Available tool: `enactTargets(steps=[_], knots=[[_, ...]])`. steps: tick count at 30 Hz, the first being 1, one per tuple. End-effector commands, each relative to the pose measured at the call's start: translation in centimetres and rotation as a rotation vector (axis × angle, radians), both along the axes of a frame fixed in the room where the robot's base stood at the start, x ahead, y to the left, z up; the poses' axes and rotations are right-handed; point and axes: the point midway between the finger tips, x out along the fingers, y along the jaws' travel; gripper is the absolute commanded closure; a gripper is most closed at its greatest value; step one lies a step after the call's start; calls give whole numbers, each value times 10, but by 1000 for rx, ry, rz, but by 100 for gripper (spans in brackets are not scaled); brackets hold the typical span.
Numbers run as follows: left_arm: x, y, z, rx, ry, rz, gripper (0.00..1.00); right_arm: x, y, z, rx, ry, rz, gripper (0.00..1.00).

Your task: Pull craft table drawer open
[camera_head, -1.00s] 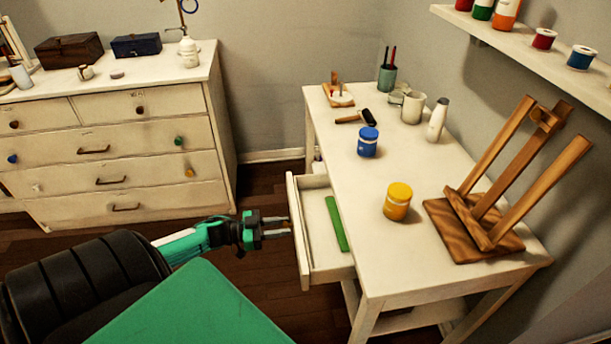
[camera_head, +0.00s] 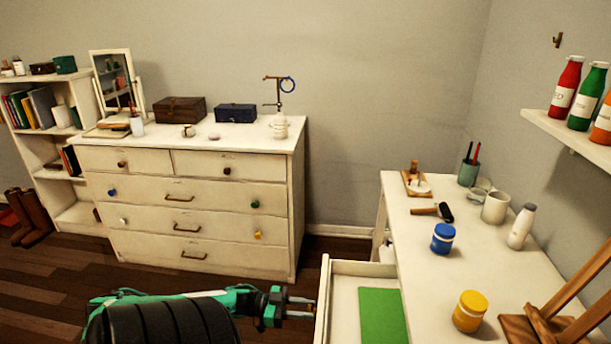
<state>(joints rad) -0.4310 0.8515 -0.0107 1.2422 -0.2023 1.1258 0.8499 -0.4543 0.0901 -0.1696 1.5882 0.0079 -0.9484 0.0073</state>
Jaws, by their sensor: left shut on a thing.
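The white craft table (camera_head: 424,282) stands at the right. Its drawer (camera_head: 344,270) sticks out from the table's left side, pulled open, with a flat green item (camera_head: 382,315) inside. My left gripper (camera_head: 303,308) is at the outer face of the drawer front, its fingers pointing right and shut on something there. The handle itself is too small and hidden by the fingers to make out. My right gripper is not in view.
On the table are a blue jar (camera_head: 442,238), a yellow jar (camera_head: 469,311), a hammer (camera_head: 434,211), mugs, a white bottle (camera_head: 521,227) and a wooden easel (camera_head: 545,325). A white dresser (camera_head: 200,215) stands at the left. Bare floor lies left of the drawer.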

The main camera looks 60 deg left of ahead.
Motion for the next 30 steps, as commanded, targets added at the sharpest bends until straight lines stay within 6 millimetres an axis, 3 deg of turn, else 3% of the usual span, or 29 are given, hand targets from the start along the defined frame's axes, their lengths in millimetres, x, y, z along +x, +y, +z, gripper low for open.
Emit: enactTargets(steps=[1,2,5,17,30], knots=[[1,1,1,-1,-2,1,100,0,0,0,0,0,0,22],[1,1,1,-1,-2,1,70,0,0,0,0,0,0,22],[1,0,1,0,-1,1,50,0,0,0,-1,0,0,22],[-6,5,-1,1,2,1,50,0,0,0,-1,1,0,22],[-75,65,-2,2,4,2,50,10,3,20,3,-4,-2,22]])
